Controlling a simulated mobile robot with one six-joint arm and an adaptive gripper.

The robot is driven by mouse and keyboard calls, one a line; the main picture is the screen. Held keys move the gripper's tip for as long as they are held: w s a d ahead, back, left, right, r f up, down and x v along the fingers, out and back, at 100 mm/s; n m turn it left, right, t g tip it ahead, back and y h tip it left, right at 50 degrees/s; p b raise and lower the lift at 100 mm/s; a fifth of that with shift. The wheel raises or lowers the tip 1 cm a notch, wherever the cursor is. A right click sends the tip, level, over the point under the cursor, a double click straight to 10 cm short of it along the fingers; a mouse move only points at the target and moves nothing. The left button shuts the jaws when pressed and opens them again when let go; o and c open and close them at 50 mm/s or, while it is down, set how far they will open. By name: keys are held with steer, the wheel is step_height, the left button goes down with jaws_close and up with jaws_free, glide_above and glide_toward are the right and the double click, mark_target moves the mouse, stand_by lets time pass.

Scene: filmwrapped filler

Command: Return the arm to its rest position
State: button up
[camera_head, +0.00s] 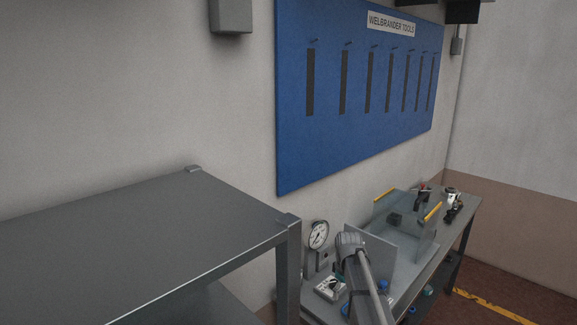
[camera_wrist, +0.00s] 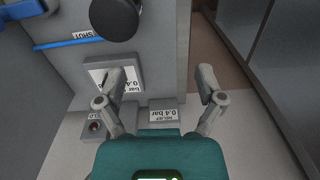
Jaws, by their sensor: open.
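My gripper (camera_wrist: 163,82) shows in the wrist view with its two fingers spread wide and nothing between them. It is in front of a grey cabinet (camera_wrist: 158,65) with upside-down labels, one reading 0.4 bar and one SHUT. I cannot tell whether the left fingertip, which overlaps a white label plate (camera_wrist: 107,72), touches it. In the head view my grey arm (camera_head: 362,270) reaches over the workbench at the lower right; its gripper cannot be made out there.
A black knob (camera_wrist: 117,16) and a blue bar (camera_wrist: 66,43) are near my gripper. In the head view a dark metal shelf (camera_head: 130,240) fills the lower left. A dial gauge (camera_head: 318,234) and a clear-walled tray with yellow edges (camera_head: 433,211) are around my arm.

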steer(key=s+f+m+b, duration=0.4)
steer(key=s+f+b, duration=0.1)
steer(key=s, duration=0.6)
steer(key=s+f+m+b, duration=0.4)
steer(key=s+f+b, duration=0.1)
steer(key=s, duration=0.6)
steer(key=shift+s+a+m, duration=0.25)
steer(key=shift+a+m, duration=0.05)
steer(key=shift+a, duration=0.05)
